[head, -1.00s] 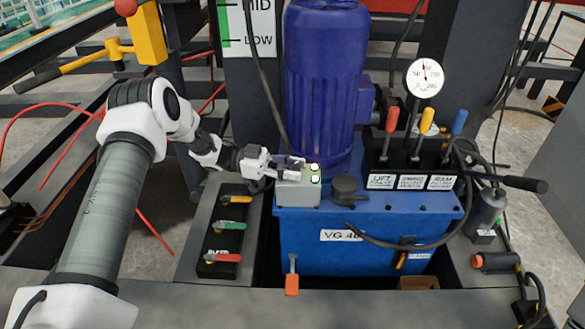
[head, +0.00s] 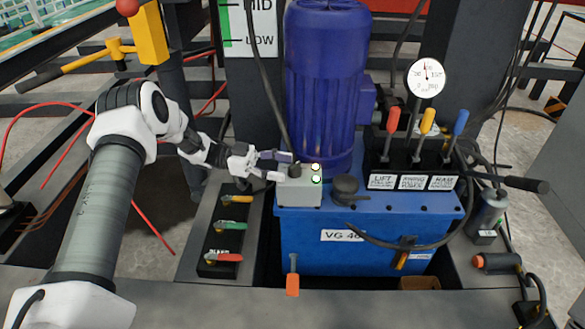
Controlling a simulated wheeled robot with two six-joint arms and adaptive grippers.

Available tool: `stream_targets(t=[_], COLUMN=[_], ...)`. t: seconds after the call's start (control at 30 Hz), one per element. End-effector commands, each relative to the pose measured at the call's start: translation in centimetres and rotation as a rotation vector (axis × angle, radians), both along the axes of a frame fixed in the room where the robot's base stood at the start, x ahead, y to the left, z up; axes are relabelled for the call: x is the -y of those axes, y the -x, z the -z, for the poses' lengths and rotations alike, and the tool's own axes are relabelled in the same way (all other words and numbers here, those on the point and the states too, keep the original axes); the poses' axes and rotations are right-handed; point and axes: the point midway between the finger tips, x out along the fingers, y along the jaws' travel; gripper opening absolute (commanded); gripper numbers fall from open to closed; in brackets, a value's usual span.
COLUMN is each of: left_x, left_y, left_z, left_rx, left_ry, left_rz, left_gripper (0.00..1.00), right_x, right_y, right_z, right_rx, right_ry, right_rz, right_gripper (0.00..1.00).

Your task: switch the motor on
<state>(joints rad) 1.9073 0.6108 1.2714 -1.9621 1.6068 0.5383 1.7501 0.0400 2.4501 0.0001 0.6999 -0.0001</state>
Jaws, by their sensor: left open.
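The blue motor (head: 325,80) stands upright on the blue power unit tank (head: 375,245). A small grey switch box (head: 300,190) sits on the tank's left top corner, in front of the motor. It carries a dark knob (head: 295,171) and two round lamps, one pale yellowish (head: 316,166) and one ringed in green (head: 316,179). My left gripper (head: 284,166) is open, just left of the box, with its fingertips close to the knob. I cannot tell whether they touch it. My right gripper is not in view.
Three valve levers, red, yellow and blue (head: 459,123), stand on a black block at the tank's right. A pressure gauge (head: 427,78) is above them. A black hose crosses the tank front.

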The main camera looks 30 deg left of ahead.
Motion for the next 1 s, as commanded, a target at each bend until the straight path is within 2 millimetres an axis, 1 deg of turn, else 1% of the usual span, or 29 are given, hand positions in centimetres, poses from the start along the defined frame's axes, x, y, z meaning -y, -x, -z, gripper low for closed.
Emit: stream_targets(t=[0.03,0.2,0.33,0.47,0.9,0.97,1.0], left_x=[-1.5,-5.6,-7.5,-8.1,-8.1,-8.1,-8.1], left_y=[0.3,1.3,1.8,2.0,2.0,2.0,2.0], left_z=[0.0,0.1,0.1,0.0,0.0,-0.2,-0.7], left_rx=[0.002,0.002,0.001,0.000,0.000,0.000,0.000], left_ry=[0.000,-0.001,0.000,-0.001,0.000,0.000,0.000], left_rz=[-0.004,-0.002,-0.001,0.002,0.001,0.001,0.001], left_gripper=[0.61,0.61,0.61,0.61,0.61,0.61,0.61], right_x=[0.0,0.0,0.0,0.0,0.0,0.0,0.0], right_y=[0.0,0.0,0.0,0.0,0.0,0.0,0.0], right_z=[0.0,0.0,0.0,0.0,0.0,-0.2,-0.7], right_rx=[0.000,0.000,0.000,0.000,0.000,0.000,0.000], right_ry=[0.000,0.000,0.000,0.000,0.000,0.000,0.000], right_rz=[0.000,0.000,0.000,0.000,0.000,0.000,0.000], right_gripper=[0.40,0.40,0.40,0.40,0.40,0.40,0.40])
